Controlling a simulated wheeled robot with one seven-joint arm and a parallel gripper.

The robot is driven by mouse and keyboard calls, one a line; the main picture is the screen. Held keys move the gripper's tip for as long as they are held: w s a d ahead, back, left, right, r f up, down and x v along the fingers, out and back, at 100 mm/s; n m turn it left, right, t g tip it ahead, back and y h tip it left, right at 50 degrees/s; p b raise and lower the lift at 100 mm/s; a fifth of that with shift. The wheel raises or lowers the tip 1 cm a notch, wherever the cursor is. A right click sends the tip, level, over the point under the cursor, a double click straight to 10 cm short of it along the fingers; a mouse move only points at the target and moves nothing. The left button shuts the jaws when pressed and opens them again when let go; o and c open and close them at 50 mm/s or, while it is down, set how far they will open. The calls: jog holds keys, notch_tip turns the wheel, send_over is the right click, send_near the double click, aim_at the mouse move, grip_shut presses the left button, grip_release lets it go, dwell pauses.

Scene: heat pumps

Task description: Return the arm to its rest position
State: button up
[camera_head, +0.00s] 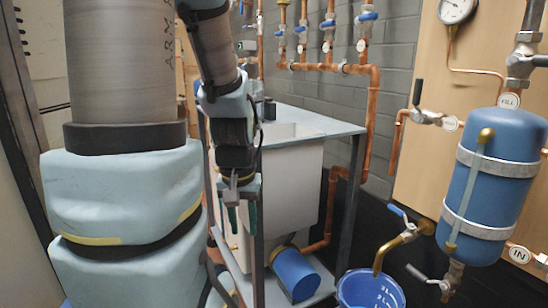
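My arm comes down from the top left, its large pale-blue and grey links filling the left of the head view. My gripper (242,216) hangs below the wrist, pointing down, in front of a white tank in a metal stand (334,127). Its two dark green fingers are apart, with nothing seen between them. It appears clear of the pipes and valves. Part of the arm's base and the floor below the gripper are hidden.
Copper pipes (374,115) with blue-handled valves run along the grey wall. A blue vessel (490,175) hangs on a wooden panel (415,165) at right. A blue bucket (370,290) stands under a brass tap (398,240).

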notch_tip(320, 180, up, 28)
jog(key=p, duration=2.5)
jog(key=shift+f, duration=0.25)
